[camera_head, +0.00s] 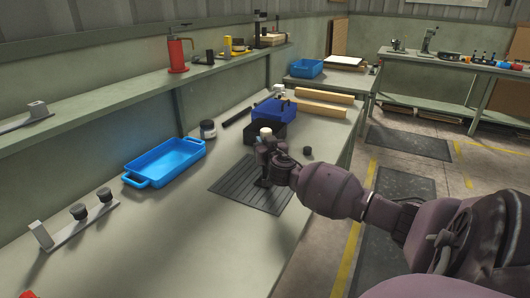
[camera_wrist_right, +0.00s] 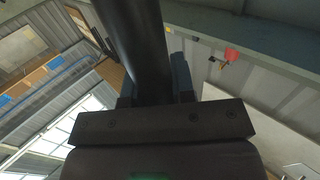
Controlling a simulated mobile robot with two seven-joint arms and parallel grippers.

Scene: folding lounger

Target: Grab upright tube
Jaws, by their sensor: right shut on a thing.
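A dark tube (camera_wrist_right: 135,40) fills the middle of the right wrist view, between the two fingers of my right gripper (camera_wrist_right: 155,86). My right gripper (camera_head: 264,160) is shut on it, above the black ribbed mat (camera_head: 233,187) in the head view. There the gripper and wrist hide most of the tube. A dark lower end (camera_head: 263,182) shows under the fingers, at the mat; I cannot tell whether it touches. A pale round top (camera_head: 266,132) shows just above the gripper; I cannot tell whether it belongs to the tube. My left gripper is not in view.
A blue tray (camera_head: 165,161) and a dark jar (camera_head: 208,129) stand left of the mat. A black rod (camera_head: 237,117) lies behind. A blue bin (camera_head: 274,109) stands beyond the gripper. A small black knob (camera_head: 307,150) is at right.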

